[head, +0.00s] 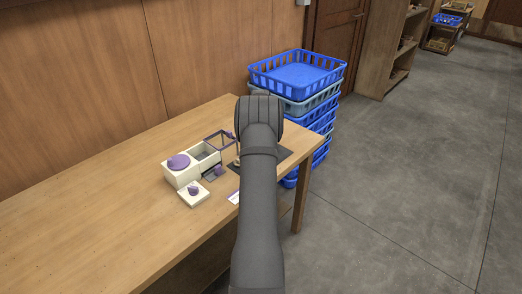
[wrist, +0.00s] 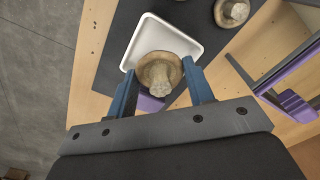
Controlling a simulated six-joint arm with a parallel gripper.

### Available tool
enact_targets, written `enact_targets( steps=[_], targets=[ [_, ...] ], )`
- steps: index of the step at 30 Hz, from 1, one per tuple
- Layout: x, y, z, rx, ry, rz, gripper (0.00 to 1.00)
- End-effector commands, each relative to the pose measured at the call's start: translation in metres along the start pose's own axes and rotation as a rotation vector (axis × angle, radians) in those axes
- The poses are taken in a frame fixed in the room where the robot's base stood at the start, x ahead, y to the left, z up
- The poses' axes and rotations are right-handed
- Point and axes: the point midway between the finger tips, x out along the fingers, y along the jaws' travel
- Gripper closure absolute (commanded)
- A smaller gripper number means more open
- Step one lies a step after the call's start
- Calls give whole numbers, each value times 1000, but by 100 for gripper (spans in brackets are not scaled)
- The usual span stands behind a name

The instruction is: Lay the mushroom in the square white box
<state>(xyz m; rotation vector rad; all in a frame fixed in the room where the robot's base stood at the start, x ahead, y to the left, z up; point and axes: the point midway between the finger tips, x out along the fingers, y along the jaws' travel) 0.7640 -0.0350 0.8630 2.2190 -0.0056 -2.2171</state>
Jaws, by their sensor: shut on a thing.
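In the wrist view a brown mushroom (wrist: 158,70) with a pale stem sits between the blue fingers of my gripper (wrist: 160,90), which is shut on it. The square white box (wrist: 150,36), a shallow tray with a raised rim, lies on a dark mat. The mushroom overlaps the near part of the box in this view; I cannot tell its height above the box floor. The visible part of the box floor is empty. In the head view my arm hides the gripper, the mushroom and the box.
Cream containers with purple parts (head: 182,168) stand left of my arm on the wooden table (head: 110,215). Blue crates (head: 298,76) are stacked behind.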

Motion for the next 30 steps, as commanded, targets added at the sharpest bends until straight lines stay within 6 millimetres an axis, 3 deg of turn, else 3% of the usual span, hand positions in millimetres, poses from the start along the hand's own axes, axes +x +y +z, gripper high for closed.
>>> enact_targets(
  steps=[5,27,28,30],
  targets=[
    [24,0,1,0,-1,0,63],
    [37,0,1,0,0,0,63],
    [37,0,1,0,-1,0,49],
    [37,0,1,0,-1,0,43]
  ],
)
